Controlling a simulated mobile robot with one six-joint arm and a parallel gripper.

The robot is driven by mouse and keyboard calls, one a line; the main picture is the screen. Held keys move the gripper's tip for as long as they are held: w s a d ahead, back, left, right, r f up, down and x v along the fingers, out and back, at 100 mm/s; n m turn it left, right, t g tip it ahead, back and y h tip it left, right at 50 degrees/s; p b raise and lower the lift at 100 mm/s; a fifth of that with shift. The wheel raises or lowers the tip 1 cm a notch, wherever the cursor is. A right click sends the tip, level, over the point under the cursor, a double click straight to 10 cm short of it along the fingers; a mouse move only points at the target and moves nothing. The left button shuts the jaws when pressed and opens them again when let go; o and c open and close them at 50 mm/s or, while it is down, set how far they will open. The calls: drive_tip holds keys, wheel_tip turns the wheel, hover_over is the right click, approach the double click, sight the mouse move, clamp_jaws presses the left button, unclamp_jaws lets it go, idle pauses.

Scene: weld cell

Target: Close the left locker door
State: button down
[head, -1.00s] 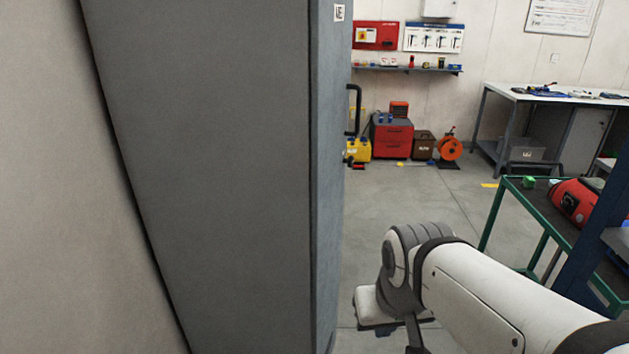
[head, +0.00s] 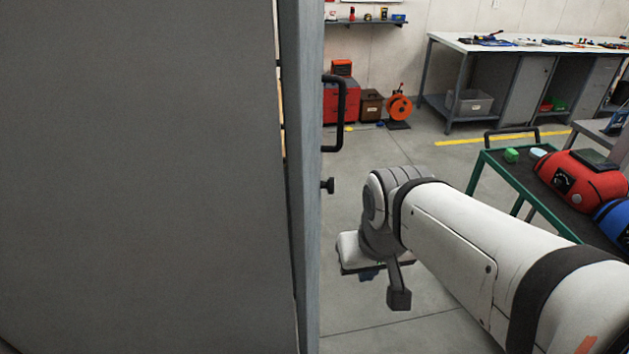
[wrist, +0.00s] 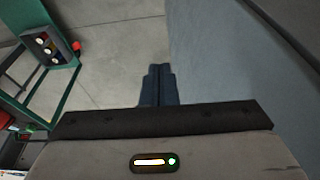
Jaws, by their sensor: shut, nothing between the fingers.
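The locker shows in the head view as a large grey panel (head: 140,180) filling the left side. Beside it is a narrow blue-grey door (head: 304,200), seen nearly edge-on, with a black bar handle (head: 341,115) and a dark knob (head: 328,186) on its right face. A thin bright gap shows between panel and door in the upper part. My gripper (wrist: 158,70) is shut and empty, its fingers over bare floor in the wrist view. A blue-grey upright surface (wrist: 225,60) stands to its right, apparently the locker.
A green-framed cart (head: 530,190) with red and blue machines stands at the right. A workbench (head: 530,50) is at the back, with an orange reel (head: 399,107) left of it.

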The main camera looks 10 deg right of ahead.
drive_tip(key=shift+a, duration=0.15)
drive_tip(key=w+d+f+n+g+y+b, duration=0.1)
drive_tip(key=w+d+f+n, duration=0.15)
drive_tip(key=w+n, duration=0.35)
drive_tip(key=w+d+f+n+y+b, duration=0.1)
drive_tip(key=w+d+f+n+y, duration=0.2)
drive_tip(key=w, duration=0.6)
drive_tip(key=w+d+f+n+g+b, duration=0.1)
drive_tip(key=w+d+f+n+b, duration=0.15)
drive_tip(key=w+n, duration=0.4)
drive_tip(key=w+a+f+p, duration=0.3)
drive_tip(key=a+f, duration=0.5)
drive_tip(key=f, duration=0.1)
drive_tip(key=shift+a+f, duration=0.2)
drive_tip(key=shift+f, duration=0.2)
drive_tip(key=shift+m, duration=0.25)
